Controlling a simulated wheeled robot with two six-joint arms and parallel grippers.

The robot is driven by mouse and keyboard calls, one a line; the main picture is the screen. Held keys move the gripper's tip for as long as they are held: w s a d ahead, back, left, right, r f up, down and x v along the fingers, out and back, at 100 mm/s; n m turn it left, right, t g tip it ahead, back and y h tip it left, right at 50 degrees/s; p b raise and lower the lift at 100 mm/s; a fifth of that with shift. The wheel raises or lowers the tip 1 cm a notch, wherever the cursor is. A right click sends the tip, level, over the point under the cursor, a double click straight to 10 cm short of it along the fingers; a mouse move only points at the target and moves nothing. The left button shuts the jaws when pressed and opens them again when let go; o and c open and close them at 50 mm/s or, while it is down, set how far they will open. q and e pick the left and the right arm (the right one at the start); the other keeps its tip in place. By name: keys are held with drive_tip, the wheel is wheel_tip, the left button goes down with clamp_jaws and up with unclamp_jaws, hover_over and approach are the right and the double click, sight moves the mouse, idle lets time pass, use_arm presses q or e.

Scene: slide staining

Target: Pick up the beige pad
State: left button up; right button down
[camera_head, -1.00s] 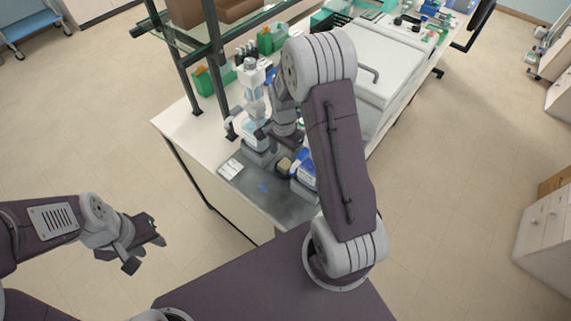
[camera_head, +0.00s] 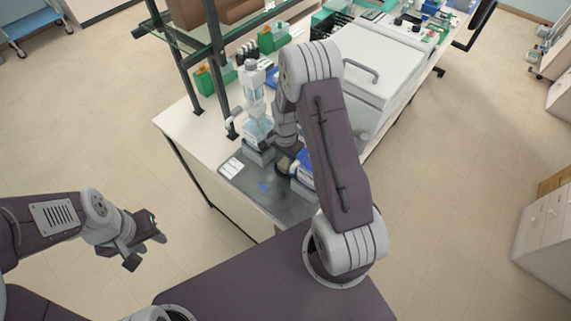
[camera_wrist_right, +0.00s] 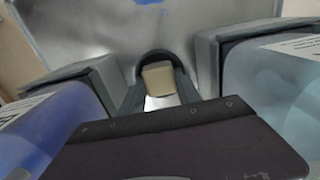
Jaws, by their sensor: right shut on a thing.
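The beige pad (camera_wrist_right: 158,80) shows in the right wrist view at the middle, with a dark rounded edge around it. My right gripper (camera_head: 287,162) is low over the grey mat in the head view, and it is shut on the beige pad. In the head view the pad is mostly hidden by the gripper. My left gripper (camera_head: 147,252) is open and empty at the lower left, over the floor and away from the bench.
A grey mat (camera_head: 265,203) covers the bench's front end. A white slide card (camera_head: 231,167) lies at its left. A pale bottle device (camera_head: 256,112) stands behind. A blue-and-white box (camera_head: 304,172) stands close to the right gripper. Shelf posts (camera_head: 187,65) rise at the left.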

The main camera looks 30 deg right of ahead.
sight(285, 163)
drive_tip(key=shift+r, duration=0.1)
wheel_tip(285, 163, up, 10)
drive_tip(key=shift+b, duration=0.45)
